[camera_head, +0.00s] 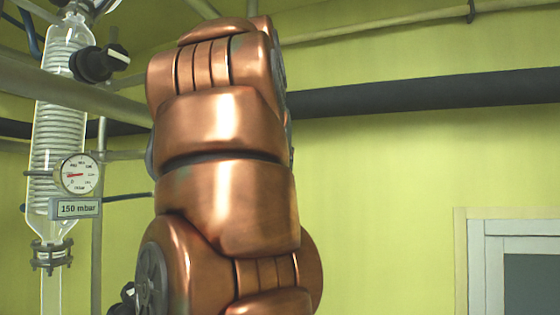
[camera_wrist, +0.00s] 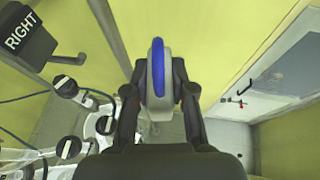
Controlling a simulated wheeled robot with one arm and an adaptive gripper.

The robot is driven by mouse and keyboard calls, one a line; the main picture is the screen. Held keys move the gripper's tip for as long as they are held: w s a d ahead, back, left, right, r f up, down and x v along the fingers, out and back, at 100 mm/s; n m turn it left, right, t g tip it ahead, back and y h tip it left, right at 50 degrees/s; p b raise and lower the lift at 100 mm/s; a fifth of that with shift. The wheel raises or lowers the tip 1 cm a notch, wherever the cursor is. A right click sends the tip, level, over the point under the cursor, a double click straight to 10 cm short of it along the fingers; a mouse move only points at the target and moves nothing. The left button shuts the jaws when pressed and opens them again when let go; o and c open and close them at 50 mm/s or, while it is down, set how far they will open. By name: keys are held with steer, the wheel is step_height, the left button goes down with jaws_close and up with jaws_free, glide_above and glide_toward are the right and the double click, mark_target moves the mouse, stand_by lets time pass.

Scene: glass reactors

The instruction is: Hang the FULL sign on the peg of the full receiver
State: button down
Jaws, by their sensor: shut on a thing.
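My gripper (camera_wrist: 158,98) is shut on a rounded blue and pale grey piece (camera_wrist: 158,68), seen nearly edge-on in the wrist view. I take it for the sign, but no lettering on it shows. It stands upright between the fingers and rises above their tips. At the upper left of the wrist view is a dark plate marked RIGHT (camera_wrist: 27,32), apart from my gripper. A short dark rod (camera_wrist: 66,59) sticks out beside it; I cannot tell whether it is a peg. No receiver can be made out clearly. The head view shows my copper arm, with the gripper out of sight.
Glassware with black valve knobs (camera_wrist: 68,147) lies at the left of the wrist view. In the head view a coiled glass condenser (camera_head: 58,130), a dial gauge (camera_head: 79,174) and a 150 mbar label (camera_head: 75,208) stand left of my arm. A door (camera_head: 530,270) is far right.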

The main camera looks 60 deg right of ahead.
steer(key=w, duration=0.9)
steer(key=shift+w+a+f, duration=0.15)
steer(key=shift+a+f, duration=0.05)
steer(key=shift+f, duration=0.05)
stand_by(1.3)
stand_by(0.4)
steer(key=shift+w+a+f+b, duration=0.2)
steer(key=shift+f+b, duration=0.1)
steer(key=shift+f, duration=0.25)
stand_by(0.7)
stand_by(0.4)
steer(key=shift+c, duration=1.2)
jaws_free()
steer(key=p+v, duration=0.1)
steer(key=v, duration=0.6)
stand_by(1.4)
